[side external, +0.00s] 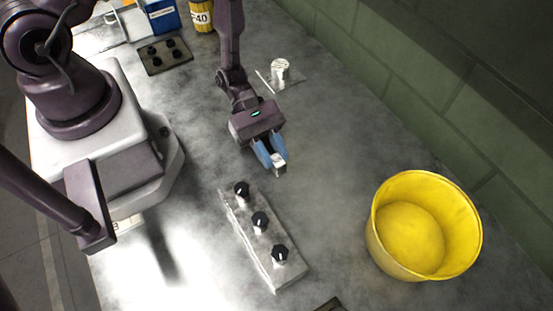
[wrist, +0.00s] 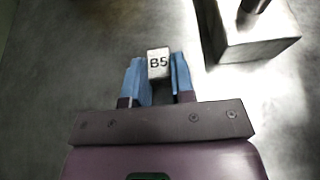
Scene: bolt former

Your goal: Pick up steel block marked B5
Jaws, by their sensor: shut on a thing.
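The steel block marked B5 (wrist: 158,63) is a small pale metal block, its B5 marking readable in the wrist view. It also shows in the side external view (side external: 279,160) at the tips of the blue fingers. My gripper (side external: 271,157) is shut on the block, with one blue finger on each side of it; the wrist view shows the same grip (wrist: 158,80). The block's lower part is hidden, and I cannot tell whether it is touching the bench or clear of it.
A metal bar with three black knobs (side external: 262,240) lies close in front of my gripper. A yellow bucket (side external: 385,258) stands at right.

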